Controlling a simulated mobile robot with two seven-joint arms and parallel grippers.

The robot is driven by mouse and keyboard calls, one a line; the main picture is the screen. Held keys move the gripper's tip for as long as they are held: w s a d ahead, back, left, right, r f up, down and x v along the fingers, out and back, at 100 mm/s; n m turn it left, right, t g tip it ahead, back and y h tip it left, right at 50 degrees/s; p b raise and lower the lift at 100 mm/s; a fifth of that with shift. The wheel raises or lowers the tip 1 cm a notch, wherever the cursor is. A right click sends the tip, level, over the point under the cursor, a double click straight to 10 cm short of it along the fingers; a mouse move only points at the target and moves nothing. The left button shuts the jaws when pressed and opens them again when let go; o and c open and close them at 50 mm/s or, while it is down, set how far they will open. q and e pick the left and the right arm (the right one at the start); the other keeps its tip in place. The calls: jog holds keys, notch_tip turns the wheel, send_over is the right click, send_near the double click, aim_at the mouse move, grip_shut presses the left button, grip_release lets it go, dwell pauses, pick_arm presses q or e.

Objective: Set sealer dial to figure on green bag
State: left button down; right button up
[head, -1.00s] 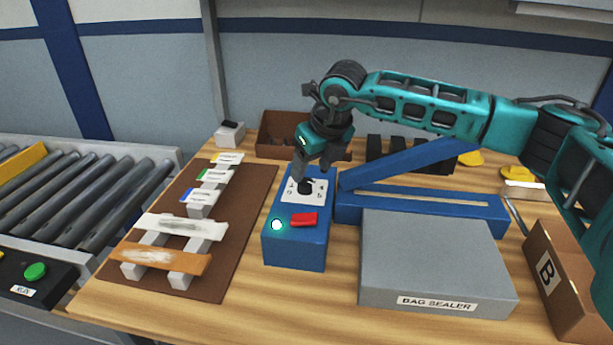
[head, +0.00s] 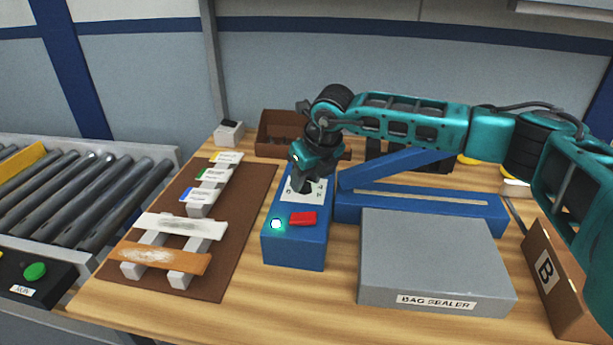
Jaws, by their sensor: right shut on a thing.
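The bag sealer's blue control box (head: 296,248) stands on the table and carries a white dial plate (head: 313,197), a red switch (head: 303,218) and a lit green-white lamp (head: 277,224). The black dial (head: 305,187) is mostly hidden by my right gripper (head: 303,184), which is shut on it from above. The dial's setting cannot be read. The green-marked bag (head: 214,175) lies in the row on the brown mat, between a yellow-marked and a blue-marked one; its figure is too small to read. My left gripper is not in view.
The blue sealer arm (head: 400,170) and grey sealer block (head: 435,255) stand right of the control box. A brown box marked B (head: 545,272) is at the right edge. A brown bin (head: 275,130) stands behind. A roller conveyor (head: 80,200) is at the left.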

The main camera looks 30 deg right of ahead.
jog(key=c, duration=0.4)
